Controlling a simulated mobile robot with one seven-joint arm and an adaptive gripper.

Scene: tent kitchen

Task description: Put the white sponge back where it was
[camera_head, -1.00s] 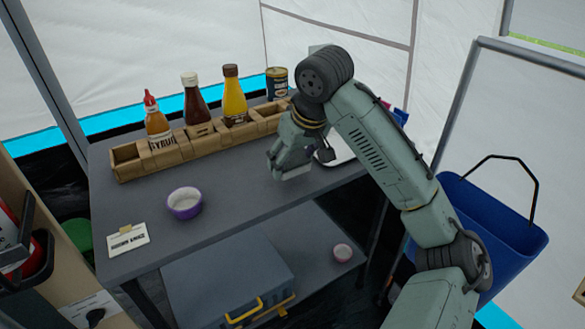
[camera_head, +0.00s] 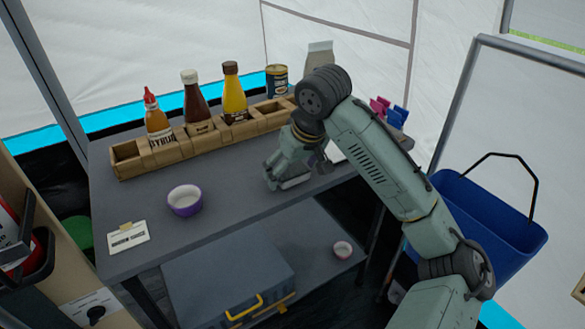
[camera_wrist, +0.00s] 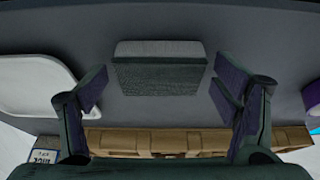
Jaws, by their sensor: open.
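The sponge (camera_wrist: 159,76) lies on the grey table top in the wrist view, with a pale band and a dark, rough greenish face showing. In the head view a pale strip of it (camera_head: 294,183) shows just under my gripper (camera_head: 280,176). My gripper (camera_wrist: 160,84) is open, with one finger to each side of the sponge and a visible gap on both sides. Whether the fingertips reach down to the table is hard to tell.
A wooden rack (camera_head: 180,152) with several bottles stands along the table's back. A purple-sided bowl (camera_head: 185,201) and a label card (camera_head: 128,238) are at left. A white tray (camera_wrist: 30,82) lies beside my gripper. A blue bin (camera_head: 490,222) stands right of the table.

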